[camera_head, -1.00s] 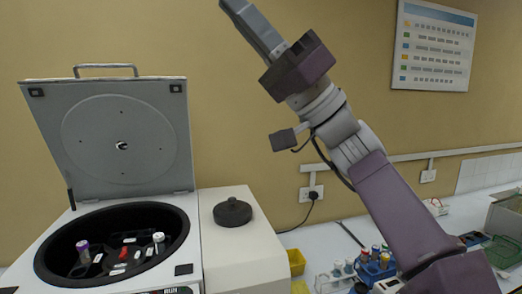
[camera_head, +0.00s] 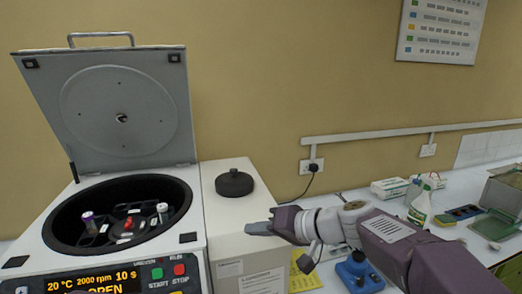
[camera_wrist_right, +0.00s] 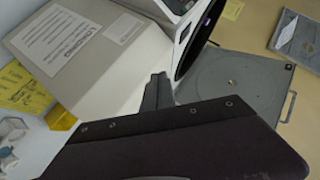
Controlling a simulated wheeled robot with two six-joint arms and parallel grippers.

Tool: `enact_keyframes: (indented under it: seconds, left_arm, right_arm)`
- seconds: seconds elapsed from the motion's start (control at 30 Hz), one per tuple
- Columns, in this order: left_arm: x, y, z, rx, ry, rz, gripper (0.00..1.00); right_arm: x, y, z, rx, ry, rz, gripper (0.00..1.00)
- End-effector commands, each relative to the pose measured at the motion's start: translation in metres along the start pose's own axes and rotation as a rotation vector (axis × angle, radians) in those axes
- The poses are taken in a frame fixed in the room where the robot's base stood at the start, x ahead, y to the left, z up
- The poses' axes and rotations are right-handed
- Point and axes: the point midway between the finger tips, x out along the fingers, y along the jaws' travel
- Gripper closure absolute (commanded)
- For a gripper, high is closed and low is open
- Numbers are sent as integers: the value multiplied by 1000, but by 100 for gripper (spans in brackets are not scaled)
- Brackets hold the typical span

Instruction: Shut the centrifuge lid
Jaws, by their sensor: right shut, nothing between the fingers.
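The centrifuge (camera_head: 205,262) stands at the left in the head view. Its grey lid (camera_head: 165,120) is up, nearly upright, with a handle (camera_head: 100,36) on its top edge. The open bowl (camera_head: 62,228) shows a rotor with several tubes. The display reads OPEN. My right gripper (camera_head: 258,228) is shut and empty, in front of the right part of the centrifuge housing and to the right of the bowl. The right wrist view shows its fingers (camera_wrist_right: 158,92), with the lid (camera_wrist_right: 235,85) beyond them. My left gripper is not in view.
A black round knob (camera_head: 234,183) sits on the housing right of the bowl. The space above the bowl is clear.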

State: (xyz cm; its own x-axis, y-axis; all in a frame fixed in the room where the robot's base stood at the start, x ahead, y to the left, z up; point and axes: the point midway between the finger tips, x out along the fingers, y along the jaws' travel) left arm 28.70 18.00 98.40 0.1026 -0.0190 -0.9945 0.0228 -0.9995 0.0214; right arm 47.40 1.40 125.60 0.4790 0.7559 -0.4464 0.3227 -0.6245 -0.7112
Motion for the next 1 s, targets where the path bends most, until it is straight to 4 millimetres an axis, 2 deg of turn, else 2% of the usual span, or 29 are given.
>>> enact_keyframes:
  seconds: [0.03, 0.13, 0.2, 0.3, 0.4, 0.43, 0.5, 0.57, 0.7, 1.0]
  left_arm:
    - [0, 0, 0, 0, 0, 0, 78]
    - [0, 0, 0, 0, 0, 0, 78]
    - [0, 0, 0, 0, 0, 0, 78]
    - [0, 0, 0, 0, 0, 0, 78]
    - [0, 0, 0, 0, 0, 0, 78]
    - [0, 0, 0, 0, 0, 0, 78]
    - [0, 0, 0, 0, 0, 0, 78]
    - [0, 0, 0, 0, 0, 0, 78]
    - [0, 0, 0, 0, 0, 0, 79]
    - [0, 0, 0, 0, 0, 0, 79]
  right_arm:
    - [1, 34, 32, 29, -71, 95, 100]
    - [-9, 100, 99, 71, -220, 293, 100]
    - [-25, 141, 147, 86, -325, 431, 100]
    - [-59, 190, 212, 79, -469, 613, 100]
    - [-94, 225, 260, 41, -580, 759, 100]
    - [-102, 233, 269, 26, -599, 796, 100]
    - [-114, 246, 274, 1, -603, 858, 100]
    - [-114, 252, 265, 7, -558, 888, 100]
    - [-112, 252, 263, 58, -525, 902, 100]
    - [-112, 252, 263, 57, -526, 900, 100]
